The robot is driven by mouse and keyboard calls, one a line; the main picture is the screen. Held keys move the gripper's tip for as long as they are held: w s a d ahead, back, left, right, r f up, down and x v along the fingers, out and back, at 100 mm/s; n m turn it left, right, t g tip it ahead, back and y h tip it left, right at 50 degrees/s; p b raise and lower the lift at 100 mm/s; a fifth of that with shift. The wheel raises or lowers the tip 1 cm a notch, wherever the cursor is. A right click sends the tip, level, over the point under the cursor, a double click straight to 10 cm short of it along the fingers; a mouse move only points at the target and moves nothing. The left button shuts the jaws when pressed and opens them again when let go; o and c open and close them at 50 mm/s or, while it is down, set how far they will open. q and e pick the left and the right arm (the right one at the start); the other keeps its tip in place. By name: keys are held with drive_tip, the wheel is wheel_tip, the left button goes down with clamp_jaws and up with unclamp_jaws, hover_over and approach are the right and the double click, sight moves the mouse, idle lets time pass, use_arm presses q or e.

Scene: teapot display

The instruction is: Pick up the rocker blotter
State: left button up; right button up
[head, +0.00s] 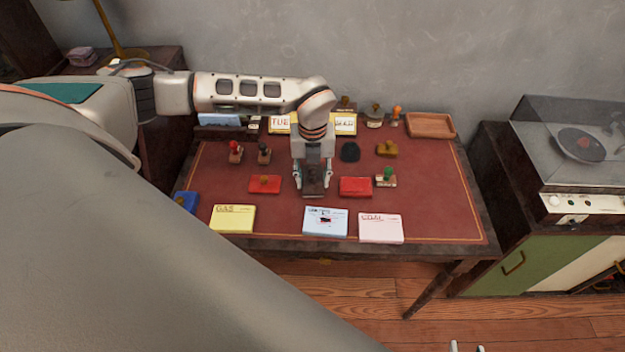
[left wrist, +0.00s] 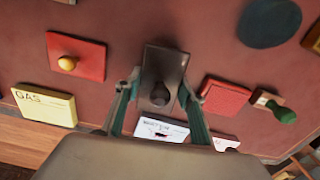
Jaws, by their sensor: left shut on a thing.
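The rocker blotter (left wrist: 165,65) is a dark brown block with a dark round knob. In the left wrist view it lies between the two fingers of my left gripper (left wrist: 160,98), which is shut on it around the knob. In the head view my left gripper (head: 313,182) points down over the middle of the desk, with the blotter (head: 313,188) partly hidden between its fingers. I cannot tell if the blotter touches the desk. Two pale tips, seemingly my right gripper (head: 467,348), show apart at the bottom edge of the head view.
On the red-topped desk (head: 440,200), a red pad (head: 265,184) lies left of the blotter and another red pad (head: 356,187) right. Yellow (head: 233,218), pale blue (head: 325,222) and pink cards (head: 381,228) lie in front. Several stamps and a wooden tray (head: 430,125) stand behind.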

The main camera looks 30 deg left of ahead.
sight(313, 169)
use_arm(q)
drive_tip(key=shift+r, duration=0.15)
wheel_tip(313, 169, up, 20)
idle(0.4)
drive_tip(key=shift+o, duration=1.3)
